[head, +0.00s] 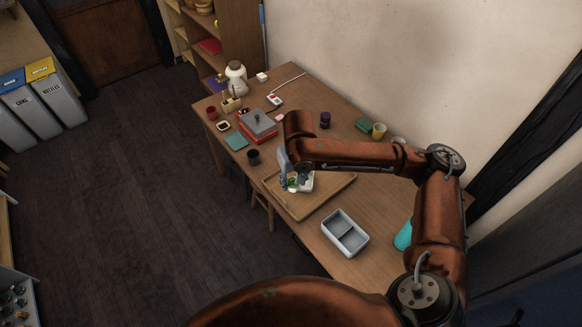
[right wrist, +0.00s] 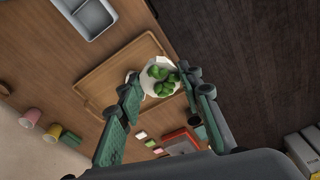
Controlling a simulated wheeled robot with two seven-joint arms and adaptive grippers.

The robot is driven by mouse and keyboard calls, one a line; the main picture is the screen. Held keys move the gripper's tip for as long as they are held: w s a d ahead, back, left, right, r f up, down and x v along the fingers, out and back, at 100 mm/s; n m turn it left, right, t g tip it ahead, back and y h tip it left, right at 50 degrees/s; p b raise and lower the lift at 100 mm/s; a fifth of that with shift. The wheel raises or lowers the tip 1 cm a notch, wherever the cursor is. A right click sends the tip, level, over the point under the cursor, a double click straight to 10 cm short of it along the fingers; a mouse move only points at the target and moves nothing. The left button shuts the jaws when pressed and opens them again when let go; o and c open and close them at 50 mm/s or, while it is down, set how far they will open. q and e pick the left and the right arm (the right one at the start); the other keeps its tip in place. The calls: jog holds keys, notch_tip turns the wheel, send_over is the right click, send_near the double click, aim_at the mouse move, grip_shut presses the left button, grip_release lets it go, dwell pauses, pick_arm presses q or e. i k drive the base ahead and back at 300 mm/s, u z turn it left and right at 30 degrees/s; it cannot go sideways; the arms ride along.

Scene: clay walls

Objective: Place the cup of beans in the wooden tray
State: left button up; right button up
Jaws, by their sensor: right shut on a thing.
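A white cup with green beans (right wrist: 150,88) is between the fingers of my right gripper (right wrist: 160,76), which is shut on it. In the head view the cup (head: 305,184) shows white with green at the gripper's tip, partly hidden by the gripper (head: 291,178). The wooden tray (head: 326,197) lies flat on the table; the cup appears over its upper left part. In the right wrist view the cup overlaps the right side of the tray (right wrist: 105,76). I cannot tell whether the cup touches the tray. My left gripper is not in view.
A grey divided box (head: 345,232) stands just in front of the tray. A dark cup (head: 253,157) is left of the tray. Most of the tray is bare.

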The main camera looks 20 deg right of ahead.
aim_at(324, 178)
jog(key=u, duration=0.05)
jog(key=i, duration=1.4)
jog(key=z, duration=0.9)
